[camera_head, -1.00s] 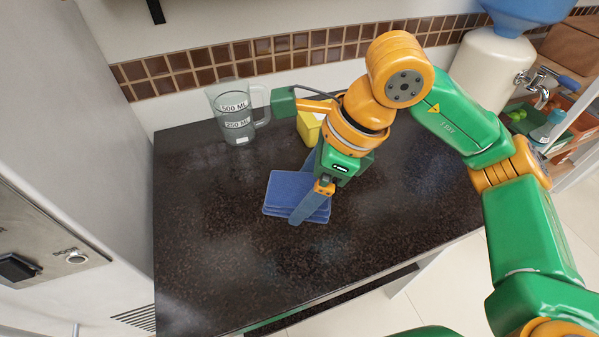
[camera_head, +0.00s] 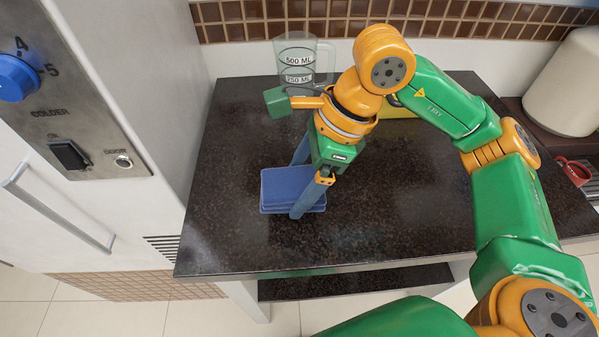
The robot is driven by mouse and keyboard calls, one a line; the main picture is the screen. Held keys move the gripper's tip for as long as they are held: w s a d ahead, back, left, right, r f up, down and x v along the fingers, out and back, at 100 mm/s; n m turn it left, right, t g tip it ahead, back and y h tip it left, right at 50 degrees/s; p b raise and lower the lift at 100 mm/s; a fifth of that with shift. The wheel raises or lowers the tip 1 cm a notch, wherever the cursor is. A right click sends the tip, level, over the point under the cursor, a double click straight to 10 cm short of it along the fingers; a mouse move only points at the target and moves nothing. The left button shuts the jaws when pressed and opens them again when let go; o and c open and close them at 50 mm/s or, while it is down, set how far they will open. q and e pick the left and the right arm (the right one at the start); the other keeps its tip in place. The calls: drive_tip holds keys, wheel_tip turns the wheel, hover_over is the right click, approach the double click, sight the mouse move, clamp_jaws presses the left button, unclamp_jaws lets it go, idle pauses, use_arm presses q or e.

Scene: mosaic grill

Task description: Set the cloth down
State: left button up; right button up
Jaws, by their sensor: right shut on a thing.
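The blue folded cloth (camera_head: 276,184) is a thick, layered stack over the left part of the dark speckled counter (camera_head: 400,220). My right gripper (camera_head: 296,190) points down with its blue-grey fingers on both sides of the cloth and is shut on it. The near finger covers part of the cloth's right side. I cannot tell whether the cloth's underside touches the counter. My left gripper is not in view.
A clear measuring jug (camera_head: 299,70) stands at the back of the counter, behind my right wrist. A yellow thing (camera_head: 400,113) is partly hidden by my arm. A grey appliance (camera_head: 120,110) borders the left. The counter's front and right middle are clear.

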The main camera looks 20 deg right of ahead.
sight(300, 192)
drive_tip(key=f, duration=0.1)
drive_tip(key=w+f, duration=0.1)
drive_tip(key=f, duration=0.1)
drive_tip(key=f+p, duration=0.1)
drive_tip(key=f, duration=0.1)
drive_tip(key=shift+w+d, duration=0.3)
drive_tip(key=shift+d, duration=0.1)
drive_tip(key=shift+f, duration=0.3)
drive_tip(key=o, duration=0.9)
drive_tip(key=shift+r, duration=0.3)
drive_tip(key=v, duration=1.1)
drive_tip(key=shift+s+d+r, duration=0.1)
drive_tip(key=shift+r, duration=0.3)
